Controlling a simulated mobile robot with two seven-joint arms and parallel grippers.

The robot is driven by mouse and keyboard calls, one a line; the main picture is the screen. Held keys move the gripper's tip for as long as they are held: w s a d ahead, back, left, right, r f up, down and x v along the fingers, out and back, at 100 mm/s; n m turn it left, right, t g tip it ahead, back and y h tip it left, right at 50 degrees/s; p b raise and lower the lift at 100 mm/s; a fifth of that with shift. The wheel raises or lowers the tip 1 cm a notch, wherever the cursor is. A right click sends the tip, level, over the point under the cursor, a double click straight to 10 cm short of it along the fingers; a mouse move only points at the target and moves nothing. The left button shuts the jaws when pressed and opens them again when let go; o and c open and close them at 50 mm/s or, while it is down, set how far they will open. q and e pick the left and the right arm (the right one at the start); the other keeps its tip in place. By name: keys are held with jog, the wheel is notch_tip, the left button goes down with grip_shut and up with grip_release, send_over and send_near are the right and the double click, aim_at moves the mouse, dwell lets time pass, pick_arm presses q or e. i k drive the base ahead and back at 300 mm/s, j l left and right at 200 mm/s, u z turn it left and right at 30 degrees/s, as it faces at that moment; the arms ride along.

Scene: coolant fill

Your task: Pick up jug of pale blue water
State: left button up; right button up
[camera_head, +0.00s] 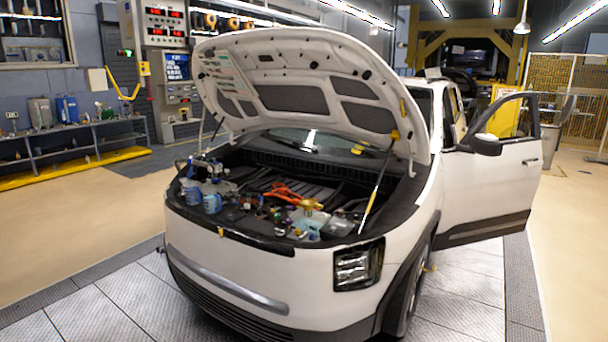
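Two small blue containers (212,203) stand at the left front of the open engine bay of a white car. A pale bluish, translucent item (308,228) sits at the bay's right front, with yellow parts close by. These things are small and crowded, and I cannot tell which of them, if any, is the jug of pale blue water. Neither of my grippers shows in the head view, and nothing is seen held.
The car's hood (300,85) is raised on struts, and its right-hand door (500,165) stands open. Orange-handled tools (284,192) lie in the engine bay. A bench (75,140) with canisters (66,109) stands at left. The floor between bench and car is clear.

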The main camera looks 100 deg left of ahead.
aim_at(210, 196)
jog(key=u, duration=3.05)
jog(key=i+l+u, duration=0.4)
jog(key=l, duration=0.25)
jog(key=i+l+u, duration=0.2)
jog(key=l, duration=0.15)
jog(key=i+l+u, duration=0.2)
jog(key=l, duration=0.15)
jog(key=u, duration=1.3)
jog(key=k+j, duration=0.05)
jog(key=j, duration=0.05)
